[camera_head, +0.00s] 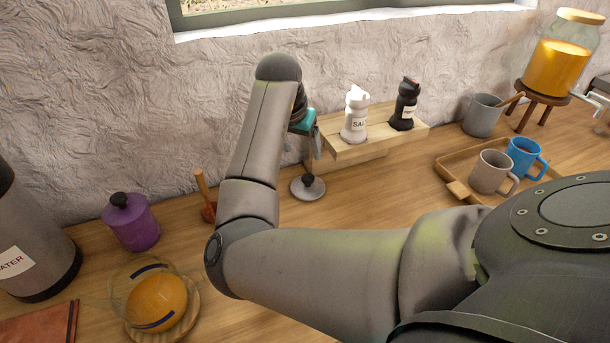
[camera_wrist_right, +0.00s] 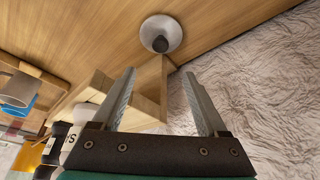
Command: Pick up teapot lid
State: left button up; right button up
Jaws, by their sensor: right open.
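The teapot lid (camera_head: 312,193) is a small grey disc with a dark round knob, lying on the wooden counter in front of the small shelf. In the right wrist view the lid (camera_wrist_right: 153,28) sits beyond the fingertips, roughly in line with the gap between them. My right gripper (camera_head: 314,152) is above the lid, apart from it, pointing down. In the right wrist view the gripper (camera_wrist_right: 160,73) is open and empty. A glass teapot (camera_head: 155,297) with orange liquid stands on a round wooden coaster at the lower left. My left gripper is not in view.
A wooden shelf (camera_head: 360,148) with a white salt shaker (camera_head: 355,120) and a black shaker (camera_head: 404,105) stands right beside the gripper. A purple jar (camera_head: 131,222) and a wooden-handled tool (camera_head: 204,190) are left. A tray (camera_head: 452,160) with mugs is right.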

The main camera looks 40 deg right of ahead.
jog(key=b, duration=0.1)
send_over(308, 177)
jog(key=a, duration=0.2)
notch_tip(308, 177, down, 5)
jog(key=shift+s+d+f, duration=0.15)
jog(key=shift+s+f, duration=0.05)
jog(key=shift+f, duration=0.25)
jog(key=shift+s+d+f, duration=0.15)
jog(key=shift+f, duration=0.25)
jog(key=x, duration=0.1)
jog(key=b+x, duration=0.1)
jog(key=x, duration=0.1)
jog(key=shift+s+a+f, duration=0.1)
jog(key=shift+a+f, duration=0.05)
jog(key=shift+f, duration=0.3)
jog(key=shift+f+b, duration=0.3)
jog(key=shift+f, duration=0.1)
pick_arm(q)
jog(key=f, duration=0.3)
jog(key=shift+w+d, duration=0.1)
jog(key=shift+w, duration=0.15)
pick_arm(e)
jog(key=shift+c, duration=1.4)
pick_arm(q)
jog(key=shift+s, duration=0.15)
pick_arm(e)
grip_shut()
jog(key=shift+r, duration=0.1)
